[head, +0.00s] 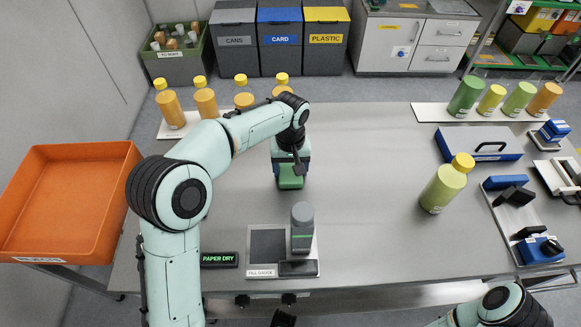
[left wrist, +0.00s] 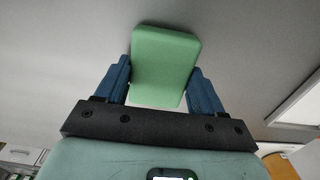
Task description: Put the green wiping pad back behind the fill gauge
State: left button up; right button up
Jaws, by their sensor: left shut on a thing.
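The green wiping pad (head: 290,182) is held between the fingers of my left gripper (head: 290,170) over the middle of the bench, back from the fill gauge. In the left wrist view the green pad (left wrist: 165,62) sits between the two blue fingers (left wrist: 162,88), its far end sticking out past them. I cannot tell whether the pad touches the bench. The fill gauge (head: 262,273) is a labelled plate at the front edge, with a dark square and a grey bottle-shaped piece (head: 302,228) standing on it. My right arm shows at the bottom right; its gripper is out of view.
A "PAPER DRY" display (head: 220,260) lies left of the gauge. Several orange bottles (head: 205,101) stand at the back left. A yellow-green bottle (head: 441,187) stands alone on the right, near blue tools (head: 480,143). An orange rejects bin (head: 66,200) is at the left. The bench centre is clear.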

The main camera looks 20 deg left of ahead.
aim_at(291, 170)
pick_arm(q)
jog(key=o, duration=1)
jog(key=shift+f, duration=0.1)
notch_tip(291, 170, up, 12)
jog(key=p, duration=0.2)
jog(key=shift+r, duration=0.2)
